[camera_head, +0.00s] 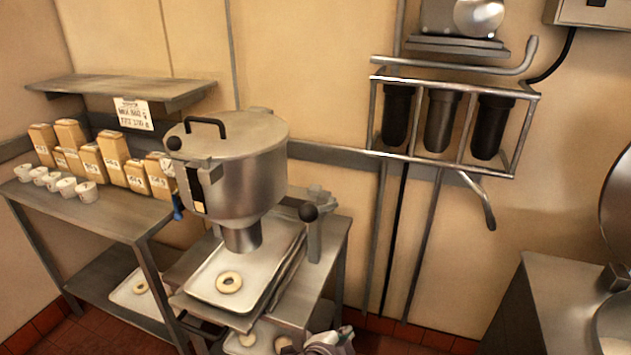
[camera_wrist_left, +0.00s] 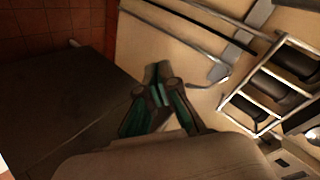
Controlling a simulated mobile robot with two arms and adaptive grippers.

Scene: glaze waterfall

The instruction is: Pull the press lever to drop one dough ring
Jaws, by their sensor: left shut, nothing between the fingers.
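The dough press is a steel hopper (camera_head: 232,165) with a lidded top and a spout below, in the middle left of the head view. A black ball knob (camera_head: 308,212) stands on a short grey upright right of the spout; another black knob (camera_head: 174,143) shows at the hopper's left side. I cannot tell which belongs to the lever. One dough ring (camera_head: 229,282) lies on the tray (camera_head: 205,281) under the spout. My left gripper (camera_wrist_left: 158,85) is shut and empty in the left wrist view. It shows at the head view's bottom edge, below and apart from the press. My right gripper is out of view.
More rings lie on lower trays, one at the left (camera_head: 140,286). A side table (camera_head: 120,215) holds cups and several boxes. A wall rack (camera_head: 440,120) with dark cylinders hangs right of the press. A steel counter (camera_head: 560,300) stands at the far right.

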